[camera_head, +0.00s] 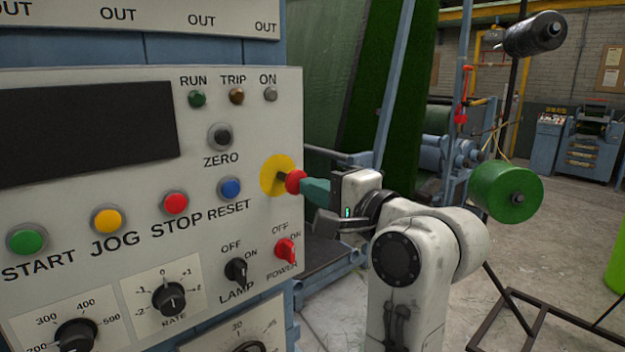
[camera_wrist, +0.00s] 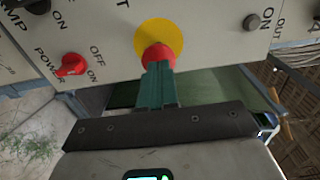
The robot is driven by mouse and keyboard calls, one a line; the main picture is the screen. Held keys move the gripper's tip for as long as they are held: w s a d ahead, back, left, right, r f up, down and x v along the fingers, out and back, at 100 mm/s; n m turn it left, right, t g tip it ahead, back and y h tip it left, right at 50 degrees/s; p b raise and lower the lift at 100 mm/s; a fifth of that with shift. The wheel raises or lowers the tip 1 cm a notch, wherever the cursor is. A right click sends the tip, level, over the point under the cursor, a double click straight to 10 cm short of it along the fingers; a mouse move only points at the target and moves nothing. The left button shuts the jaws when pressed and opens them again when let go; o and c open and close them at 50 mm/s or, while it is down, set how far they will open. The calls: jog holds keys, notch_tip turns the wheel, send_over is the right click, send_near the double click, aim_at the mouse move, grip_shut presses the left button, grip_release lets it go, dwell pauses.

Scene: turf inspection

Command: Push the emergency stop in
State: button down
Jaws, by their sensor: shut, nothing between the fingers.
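The emergency stop is a red mushroom button (camera_head: 295,181) on a round yellow plate (camera_head: 272,175) at the right edge of the grey control panel (camera_head: 120,272). In the head view a dark stem shows between the button and the plate. In the wrist view the red button (camera_wrist: 158,57) is in front of the yellow plate (camera_wrist: 160,36). My gripper (camera_head: 306,187) is shut, with its teal fingertips at the face of the button; it also shows in the wrist view (camera_wrist: 158,70). The fingertips look touching or nearly so, and they hide part of the button.
The red POWER switch (camera_head: 286,250) sits just below the button, with the black LAMP switch (camera_head: 236,271) to its left. The blue RESET button (camera_head: 230,188) is close on the left.

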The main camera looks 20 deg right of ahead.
jog(key=shift+w+a, duration=0.1)
jog(key=shift+w, duration=0.3)
